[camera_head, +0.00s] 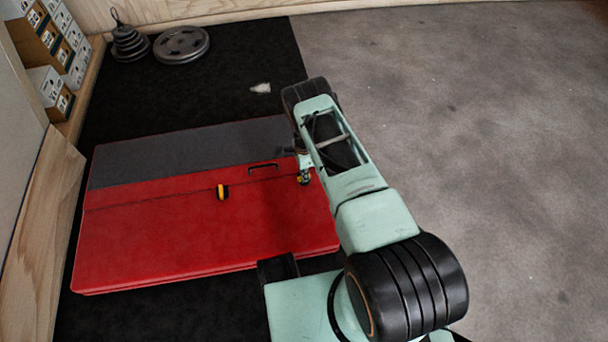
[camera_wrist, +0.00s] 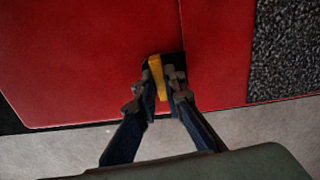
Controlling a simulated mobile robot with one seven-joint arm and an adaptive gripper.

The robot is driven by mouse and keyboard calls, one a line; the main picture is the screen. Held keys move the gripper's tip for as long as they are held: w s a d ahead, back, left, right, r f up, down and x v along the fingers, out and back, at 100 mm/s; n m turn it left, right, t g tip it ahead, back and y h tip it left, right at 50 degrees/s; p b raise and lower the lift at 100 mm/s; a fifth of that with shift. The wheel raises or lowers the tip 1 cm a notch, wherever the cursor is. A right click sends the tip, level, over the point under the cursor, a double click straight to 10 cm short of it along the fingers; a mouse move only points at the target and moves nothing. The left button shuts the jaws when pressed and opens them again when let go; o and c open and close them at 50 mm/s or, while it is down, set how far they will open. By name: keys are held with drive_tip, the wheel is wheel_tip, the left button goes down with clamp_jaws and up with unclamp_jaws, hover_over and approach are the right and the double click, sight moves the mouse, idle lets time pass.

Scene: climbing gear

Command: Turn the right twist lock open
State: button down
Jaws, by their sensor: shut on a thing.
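A red case or folded pad (camera_head: 180,235) with a dark grey strip (camera_head: 190,150) lies flat on the black mat. The right twist lock (camera_wrist: 157,68) has a yellow handle on a black base, at the seam in the red surface. My gripper (camera_wrist: 159,88) is shut on the yellow handle, with a finger on either side. In the head view my gripper (camera_head: 304,177) is at the right end of the red surface, and my arm and fingers mostly hide this lock. The left twist lock (camera_head: 221,191) shows its yellow handle on a black base, clear of my gripper.
A black carry handle (camera_head: 263,168) lies between the locks. Weight plates (camera_head: 181,45) and a stack of dark weights (camera_head: 130,43) stand at the back left. A small white item (camera_head: 261,88) lies on the black mat (camera_head: 235,60). Bare grey floor (camera_head: 470,120) is on the right.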

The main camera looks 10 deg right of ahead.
drive_tip(key=n, duration=0.8)
drive_tip(key=shift+n, duration=0.4)
drive_tip(key=n, duration=0.4)
drive_tip(key=shift+n, duration=1.9)
drive_tip(key=c, duration=2)
unclamp_jaws()
